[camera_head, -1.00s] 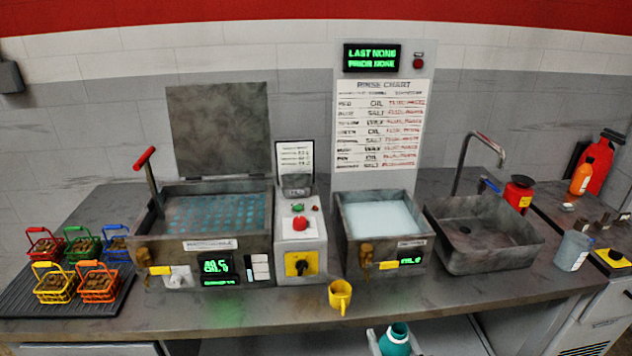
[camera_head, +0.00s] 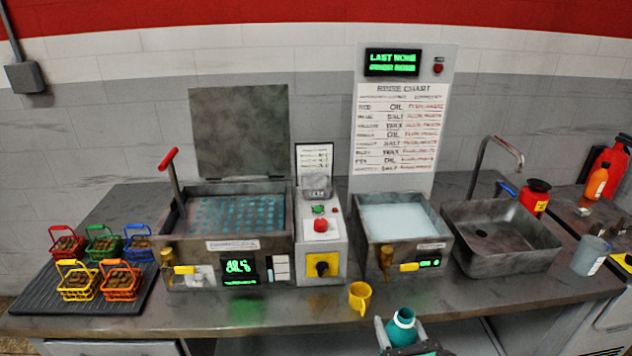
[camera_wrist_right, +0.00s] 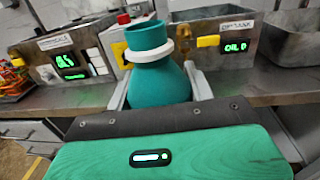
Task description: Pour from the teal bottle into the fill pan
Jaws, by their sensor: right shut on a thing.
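My right gripper (camera_head: 401,333) is shut on the teal bottle (camera_head: 403,322) at the counter's front edge, right of the yellow cup. In the right wrist view the bottle (camera_wrist_right: 158,82) stands roughly upright between the two fingers, with a pale ring round its neck and its mouth uncovered. The bottle's lower part is hidden by my gripper. Two metal pans stand behind: a left one (camera_head: 170,250) with a teal, dotted surface and raised lid, and a right one (camera_head: 375,255) with pale liquid. I cannot read which is named the fill pan. My left gripper is not in view.
A yellow cup (camera_head: 360,297) stands near the front edge. A control box (camera_head: 322,255) stands between the pans. A sink (camera_head: 500,235) with a tap is right of them. Several coloured baskets sit on a dark mat (camera_head: 40,298) at left.

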